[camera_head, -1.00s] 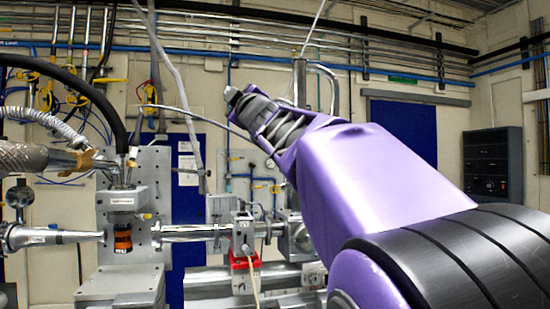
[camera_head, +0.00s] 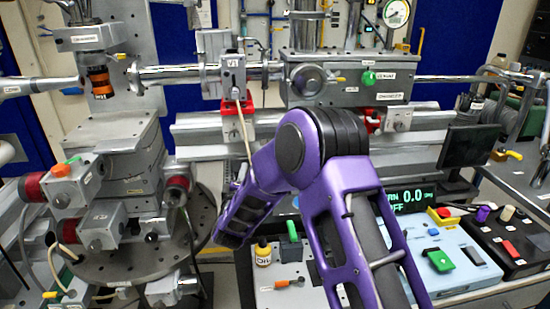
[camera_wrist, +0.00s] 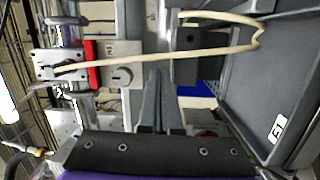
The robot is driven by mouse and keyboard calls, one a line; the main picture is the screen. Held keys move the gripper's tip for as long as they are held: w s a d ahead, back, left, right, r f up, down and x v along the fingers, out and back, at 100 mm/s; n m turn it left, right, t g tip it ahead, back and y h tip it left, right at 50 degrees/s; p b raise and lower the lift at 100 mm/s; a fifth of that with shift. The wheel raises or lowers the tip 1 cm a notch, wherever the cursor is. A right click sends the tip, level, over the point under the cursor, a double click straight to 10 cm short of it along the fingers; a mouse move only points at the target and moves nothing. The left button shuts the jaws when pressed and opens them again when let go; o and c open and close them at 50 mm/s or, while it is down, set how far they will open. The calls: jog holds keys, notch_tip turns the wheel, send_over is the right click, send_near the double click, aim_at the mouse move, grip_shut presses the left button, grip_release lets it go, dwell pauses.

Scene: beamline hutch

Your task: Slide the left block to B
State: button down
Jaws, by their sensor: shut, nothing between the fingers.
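The left block (camera_head: 234,76) is a grey box on the beamline with a red piece under it and a grey carriage with a pale label below (camera_head: 237,128). A beige cable hangs from it. In the wrist view what looks like the same block (camera_wrist: 60,65) is at the upper left, beside a red strip (camera_wrist: 92,64) and a grey plate with a round knob (camera_wrist: 122,76). My gripper (camera_wrist: 160,74) is shut and empty, with its fingers apart from the block and to its right. In the head view the fingers cannot be made out. I cannot read a B mark.
A second carriage (camera_head: 399,121) with red parts is farther right on the grey rail (camera_head: 205,140). A grey box with a gauge stands above the rail (camera_head: 345,92). The beige cable (camera_wrist: 200,48) crosses above my fingers in the wrist view. A panel (camera_wrist: 265,85) is close on their right.

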jog(key=shift+g+h, duration=0.3)
jog(key=shift+h, duration=0.4)
jog(key=w+d+f, duration=0.1)
jog(key=w+d, duration=0.1)
jog(key=w, duration=0.1)
jog(key=w+d+f, duration=0.1)
jog(key=w+d, duration=0.1)
jog(key=w, duration=0.1)
jog(key=w+d+f+b, duration=0.1)
jog(key=w+d, duration=0.1)
jog(key=w, duration=0.2)
jog(key=shift+d, duration=0.1)
jog(key=shift+w+d+f, duration=0.1)
jog(key=shift+d+f, duration=0.05)
jog(key=shift+d, duration=0.4)
jog(key=d, duration=0.1)
jog(key=d+b, duration=0.1)
jog(key=d, duration=0.1)
jog(key=shift+w, duration=0.3)
jog(key=shift+w+d+r, duration=0.1)
jog(key=shift+d+r, duration=0.15)
jog(key=shift+d, duration=0.25)
jog(key=shift+a, duration=0.15)
